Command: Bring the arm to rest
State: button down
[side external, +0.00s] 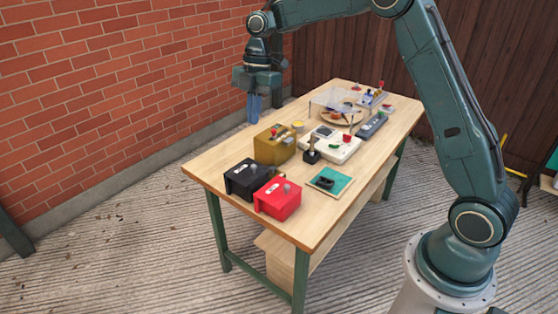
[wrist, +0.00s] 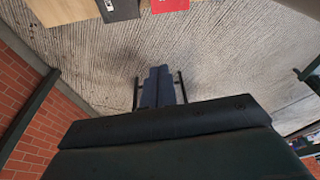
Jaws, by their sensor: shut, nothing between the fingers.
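My gripper (side external: 253,107) hangs at the far left side of the table (side external: 215,174) in the side external view, fingers pointing down, apart from the things on the table. It is shut and empty. In the wrist view the two fingers (wrist: 158,88) lie side by side over the ground. My arm arches over the table from its base at the right.
The wooden table holds a black box (side external: 244,180), a red box (side external: 278,199), a brown box (side external: 274,145), a white device (side external: 332,143), a teal pad (side external: 329,181) and a clear cover (side external: 335,100). A brick wall (side external: 120,80) stands behind at left.

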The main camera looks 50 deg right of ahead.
jog(key=s+a+r+m+t+h, duration=0.1)
jog(key=s+a+r+m+t, duration=0.1)
jog(key=s+r+m, duration=0.5)
jog(key=s+a+r+m+t, duration=0.1)
jog(key=s+r+m, duration=0.25)
jog(key=s, duration=0.65)
jog(key=s+d+f+m+t+h, duration=0.1)
jog(key=s+m, duration=0.7)
jog(key=s, duration=0.8)
jog(key=shift+s+f+m+t, duration=0.2)
jog(key=shift+f+m+t, duration=0.15)
jog(key=shift+f+t, duration=0.45)
jog(key=c, duration=2.1)
grip_release()
jog(key=shift+d+r, duration=0.1)
